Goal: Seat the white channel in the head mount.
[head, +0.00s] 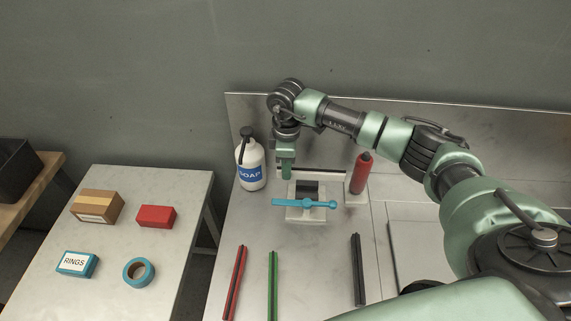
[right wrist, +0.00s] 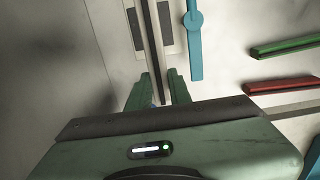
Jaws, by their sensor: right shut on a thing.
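The white channel (head: 332,171) has a dark groove along it and lies roughly level behind the blue lever (head: 305,203). My right gripper (head: 286,172) is shut on its left end. In the right wrist view the channel (right wrist: 144,40) runs away from between the fingers (right wrist: 156,92). The pale block with a dark top (head: 307,187) under the lever looks like the head mount. In the wrist view its dark faces (right wrist: 137,28) show on both sides of the channel, so the channel passes over it. Whether they touch I cannot tell. My left gripper is not in view.
A soap bottle (head: 250,165) stands close left of the gripper, a red bottle (head: 361,172) near the channel's right end. Red (head: 235,284), green (head: 272,287) and dark (head: 358,269) bars lie in front. A side table (head: 120,210) holds boxes and tape. A back panel (head: 245,108) rises behind.

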